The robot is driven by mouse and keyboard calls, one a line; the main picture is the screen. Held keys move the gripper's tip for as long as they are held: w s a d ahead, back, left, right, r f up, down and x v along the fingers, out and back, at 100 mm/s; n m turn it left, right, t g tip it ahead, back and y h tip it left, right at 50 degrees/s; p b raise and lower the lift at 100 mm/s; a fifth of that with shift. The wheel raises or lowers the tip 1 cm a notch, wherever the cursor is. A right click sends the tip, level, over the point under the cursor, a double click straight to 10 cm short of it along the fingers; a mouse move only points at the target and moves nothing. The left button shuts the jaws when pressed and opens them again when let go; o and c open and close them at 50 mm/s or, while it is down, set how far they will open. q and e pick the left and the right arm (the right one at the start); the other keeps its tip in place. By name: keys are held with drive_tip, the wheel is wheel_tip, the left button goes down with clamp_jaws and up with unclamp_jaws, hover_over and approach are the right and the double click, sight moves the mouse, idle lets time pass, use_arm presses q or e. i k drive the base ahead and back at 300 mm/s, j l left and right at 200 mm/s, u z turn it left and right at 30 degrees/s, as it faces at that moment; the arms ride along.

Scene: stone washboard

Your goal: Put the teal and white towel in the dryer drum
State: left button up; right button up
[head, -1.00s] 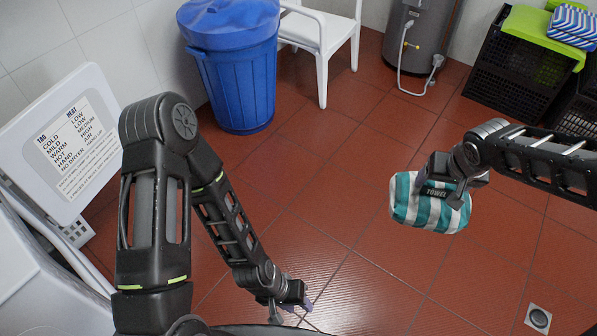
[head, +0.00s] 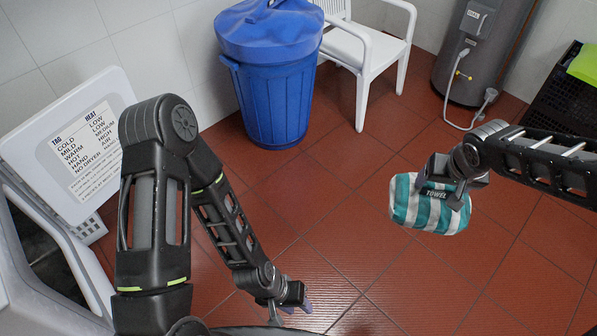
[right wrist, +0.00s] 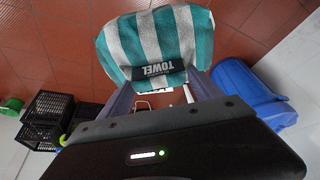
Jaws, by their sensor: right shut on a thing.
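The teal and white striped towel (head: 428,208), folded into a bundle with a dark "TOWEL" label, is held off the floor at the right of the head view. My right gripper (head: 446,187) is shut on it. The towel also shows in the right wrist view (right wrist: 155,42), between the fingers. The dryer (head: 75,262) stands at the left edge, its white door with a tag and heat chart (head: 80,140) standing open. Part of a dark opening (head: 40,245) shows; the drum inside is mostly out of view. My left gripper (head: 290,308) is low near the bottom middle; its fingertips are unclear.
A blue lidded bin (head: 275,95) and a white chair (head: 372,50) stand at the back wall. A grey water heater (head: 490,45) and a black crate (head: 560,95) are at the back right. A white basket (head: 92,230) sits beside the dryer. The red tiled floor between is clear.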

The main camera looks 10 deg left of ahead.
sight(58, 290)
drive_tip(key=i+u, duration=0.1)
drive_tip(key=u, duration=0.4)
drive_tip(key=i+u, duration=0.1)
drive_tip(key=u, duration=0.4)
drive_tip(key=i+l+u, duration=0.1)
drive_tip(key=u, duration=0.4)
drive_tip(key=l+u, duration=0.1)
drive_tip(key=u, duration=0.35)
drive_tip(key=i+l+u, duration=0.1)
drive_tip(key=u, duration=0.3)
drive_tip(key=i+l+u, duration=0.1)
drive_tip(key=u, duration=0.25)
drive_tip(key=i+l+u, duration=0.15)
drive_tip(key=u, duration=0.25)
drive_tip(key=i+l+u, duration=0.1)
drive_tip(key=u, duration=0.3)
drive_tip(key=l, duration=0.1)
